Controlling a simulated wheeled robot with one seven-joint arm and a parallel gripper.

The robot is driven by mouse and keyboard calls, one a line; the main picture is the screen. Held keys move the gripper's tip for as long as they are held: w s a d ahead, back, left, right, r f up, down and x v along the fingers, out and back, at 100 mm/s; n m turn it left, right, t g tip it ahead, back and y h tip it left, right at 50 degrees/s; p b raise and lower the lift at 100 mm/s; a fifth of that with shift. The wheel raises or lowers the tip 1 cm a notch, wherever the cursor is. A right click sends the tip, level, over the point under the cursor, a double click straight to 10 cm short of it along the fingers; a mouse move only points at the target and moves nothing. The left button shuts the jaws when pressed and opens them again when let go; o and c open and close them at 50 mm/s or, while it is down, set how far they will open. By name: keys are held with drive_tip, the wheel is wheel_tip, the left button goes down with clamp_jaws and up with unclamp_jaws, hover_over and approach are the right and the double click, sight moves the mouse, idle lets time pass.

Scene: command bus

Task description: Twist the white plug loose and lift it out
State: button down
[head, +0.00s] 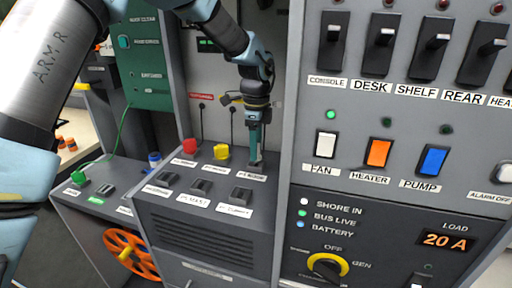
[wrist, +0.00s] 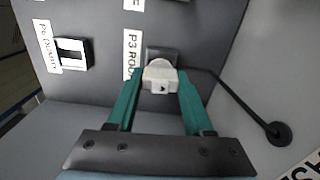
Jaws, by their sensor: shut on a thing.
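The white plug (wrist: 160,77) sits at a dark socket (wrist: 163,54) beside a label starting "P3 ROU" in the wrist view. My gripper (wrist: 161,83) has its two green fingers on either side of the plug, shut on it. In the head view, my gripper (head: 255,160) points down at the back right of the sloped socket panel, and its fingers hide most or all of the plug. I cannot tell whether the plug has turned or is seated. A black cable (wrist: 236,96) runs from near the plug to a round grommet (wrist: 278,132).
A yellow plug (head: 221,152) and a red plug (head: 189,146) stand left of my gripper. Several dark sockets (head: 202,187) lie in the front row. The tall switch panel (head: 345,112) rises close on the right. An orange handwheel (head: 127,252) is lower left.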

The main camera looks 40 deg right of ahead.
drive_tip(key=shift+r, duration=0.1)
drive_tip(key=shift+r+p, duration=2.5)
drive_tip(key=shift+r, duration=0.45)
